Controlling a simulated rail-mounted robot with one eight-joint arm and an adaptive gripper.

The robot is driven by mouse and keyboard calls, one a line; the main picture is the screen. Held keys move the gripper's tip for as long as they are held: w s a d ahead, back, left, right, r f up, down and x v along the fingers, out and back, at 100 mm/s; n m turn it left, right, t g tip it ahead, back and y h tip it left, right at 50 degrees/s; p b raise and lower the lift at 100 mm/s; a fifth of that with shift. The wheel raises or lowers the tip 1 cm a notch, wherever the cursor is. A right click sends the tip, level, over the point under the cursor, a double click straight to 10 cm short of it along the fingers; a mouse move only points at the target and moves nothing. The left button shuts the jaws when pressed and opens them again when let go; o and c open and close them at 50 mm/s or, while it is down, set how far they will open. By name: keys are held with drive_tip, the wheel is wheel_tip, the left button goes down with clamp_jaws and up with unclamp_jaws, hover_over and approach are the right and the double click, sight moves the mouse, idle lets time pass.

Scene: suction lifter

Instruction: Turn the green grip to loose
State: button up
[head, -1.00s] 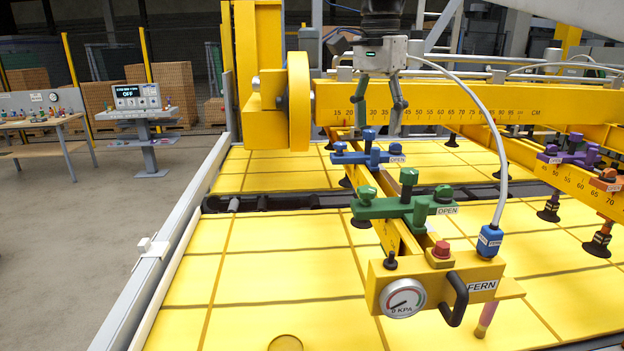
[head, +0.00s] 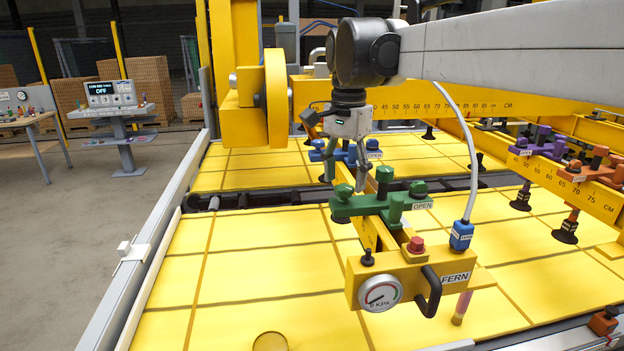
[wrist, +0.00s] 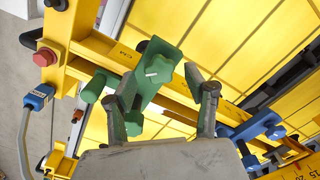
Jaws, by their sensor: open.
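The green grip assembly (head: 375,206) is a green bar with several knobs, set across the yellow beam (head: 393,240) in the head view. A label reading OPEN (head: 422,206) stands at its right end. My gripper (head: 343,182) is open and empty, above and just behind the green bar's left part. In the wrist view my gripper (wrist: 168,86) has its two fingers apart, with a green knob bearing a white mark (wrist: 158,68) between and beyond the tips. I cannot tell whether a finger touches the green parts.
A blue grip (head: 335,152) sits behind the green one on the beam. The yellow FERN end box (head: 408,282) with gauge, red button and black handle is in front, with a hose (head: 470,150) rising from it. Purple (head: 540,143) and orange (head: 595,170) grips stand at right.

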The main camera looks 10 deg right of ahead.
drive_tip(key=shift+f, duration=0.9)
drive_tip(key=c, duration=1.1)
drive_tip(key=shift+c, duration=0.2)
